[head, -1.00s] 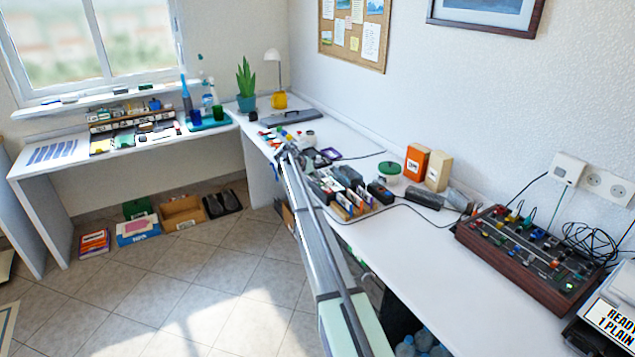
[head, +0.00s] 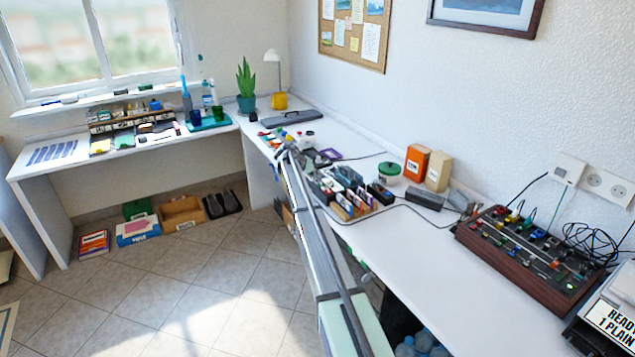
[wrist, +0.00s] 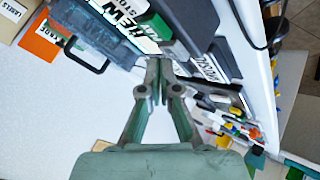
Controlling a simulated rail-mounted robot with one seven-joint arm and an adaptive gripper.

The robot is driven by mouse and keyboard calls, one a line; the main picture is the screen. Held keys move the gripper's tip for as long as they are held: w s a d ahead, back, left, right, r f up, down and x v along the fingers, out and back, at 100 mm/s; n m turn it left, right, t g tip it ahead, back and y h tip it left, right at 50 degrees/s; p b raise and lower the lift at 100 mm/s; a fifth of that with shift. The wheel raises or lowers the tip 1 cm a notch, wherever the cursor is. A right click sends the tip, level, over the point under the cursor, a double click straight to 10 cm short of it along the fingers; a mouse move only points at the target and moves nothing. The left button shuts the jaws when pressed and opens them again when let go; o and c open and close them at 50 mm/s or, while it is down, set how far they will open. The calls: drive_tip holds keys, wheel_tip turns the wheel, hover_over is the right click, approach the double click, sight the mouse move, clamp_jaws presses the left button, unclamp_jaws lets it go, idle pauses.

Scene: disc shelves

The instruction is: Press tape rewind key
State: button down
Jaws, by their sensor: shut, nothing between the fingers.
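A dark device with several labelled keys (wrist: 183,22) fills the top of the wrist view. No label that I can read clearly says rewind. My gripper (wrist: 157,66) is shut and empty, with its fingertips close to the device's near edge. I cannot tell whether they touch it. In the head view, my gripper (head: 286,149) is small, over the long right desk beside a cluster of dark and coloured items (head: 345,188). The keys are too small to tell there.
An orange box (head: 416,162), a tan box (head: 438,171) and a green-lidded tub (head: 388,173) stand by the wall. A wooden-sided control panel (head: 525,255) with cables is at right. Loose small items (wrist: 228,122) lie right of my gripper. White desk (head: 420,238) is clear in front.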

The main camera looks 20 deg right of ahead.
sight(316, 181)
drive_tip(key=shift+r, duration=0.4)
drive_tip(key=shift+r+p, duration=0.5)
drive_tip(key=shift+r, duration=2.05)
drive_tip(key=shift+f, duration=0.1)
